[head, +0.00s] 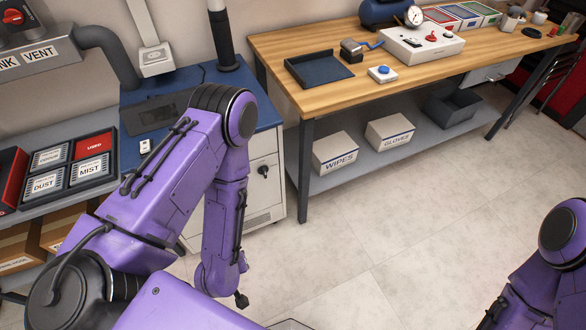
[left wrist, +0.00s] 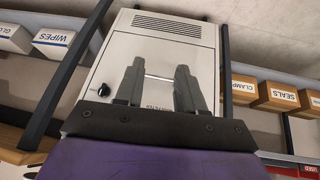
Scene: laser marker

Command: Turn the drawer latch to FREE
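The white cabinet (head: 262,195) with a blue top stands left of the workbench. A black latch knob (head: 263,171) sits on its front. In the left wrist view the cabinet looks upside down, and the black knob (left wrist: 104,90) is left of my fingers. My left gripper (left wrist: 160,72) is open and empty, facing the cabinet. A thin metal handle (left wrist: 158,77) shows between its fingers, and I cannot tell the gap to it. The latch markings are too small to read. My right arm is at the lower right, its gripper out of view.
A wooden workbench (head: 300,50) holds a dark tray (head: 318,70) and a blue button box (head: 382,74). WIPES (head: 335,153) and GLOVES (head: 389,133) boxes stand on its lower shelf. A case of labelled plates (head: 70,165) is at left. The floor (head: 340,240) is open in front.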

